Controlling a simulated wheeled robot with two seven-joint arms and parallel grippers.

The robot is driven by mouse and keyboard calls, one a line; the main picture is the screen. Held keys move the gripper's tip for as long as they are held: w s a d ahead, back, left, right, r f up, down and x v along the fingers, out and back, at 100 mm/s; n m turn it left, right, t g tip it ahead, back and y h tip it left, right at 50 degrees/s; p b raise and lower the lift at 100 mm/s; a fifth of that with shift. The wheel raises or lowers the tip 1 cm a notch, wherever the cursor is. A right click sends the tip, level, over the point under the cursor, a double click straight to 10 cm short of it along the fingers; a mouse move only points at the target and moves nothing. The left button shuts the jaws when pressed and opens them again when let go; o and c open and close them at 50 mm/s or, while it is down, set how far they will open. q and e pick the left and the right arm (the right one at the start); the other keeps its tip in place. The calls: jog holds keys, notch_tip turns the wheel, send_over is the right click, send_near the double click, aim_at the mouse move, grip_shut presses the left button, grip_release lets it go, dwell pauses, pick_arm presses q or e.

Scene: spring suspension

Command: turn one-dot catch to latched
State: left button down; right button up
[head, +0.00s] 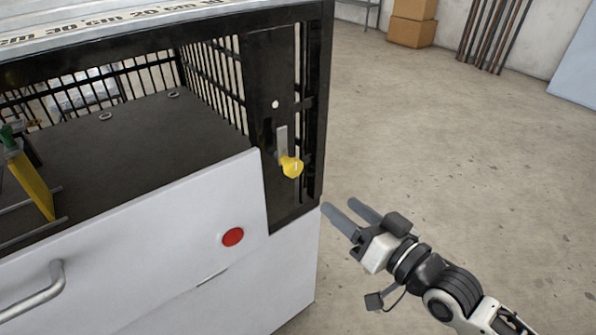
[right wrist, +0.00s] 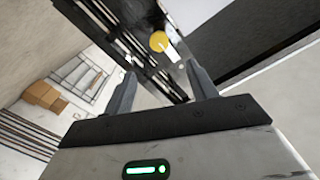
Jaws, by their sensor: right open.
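The one-dot catch is a yellow knob (head: 291,167) on a grey metal lever, on the black front post of the cage. A single white dot (head: 275,104) marks the panel above it. The knob also shows in the right wrist view (right wrist: 159,41), beyond and between my fingertips. My right gripper (head: 347,212) is open and empty, to the right of and below the knob, apart from it. It also shows at the bottom of the right wrist view (right wrist: 160,90). My left gripper is not in view.
A white front panel with a red button (head: 233,237) and a handle (head: 35,298) lies left of the catch. Black bars enclose the dark deck (head: 150,140), with a yellow plate (head: 32,186) at left. Open floor lies right; cardboard boxes (head: 412,22) stand far back.

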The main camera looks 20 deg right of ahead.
aim_at(296, 170)
jog(key=x, duration=1.4)
jog(key=shift+w+a+f, duration=0.1)
jog(key=shift+w, duration=0.25)
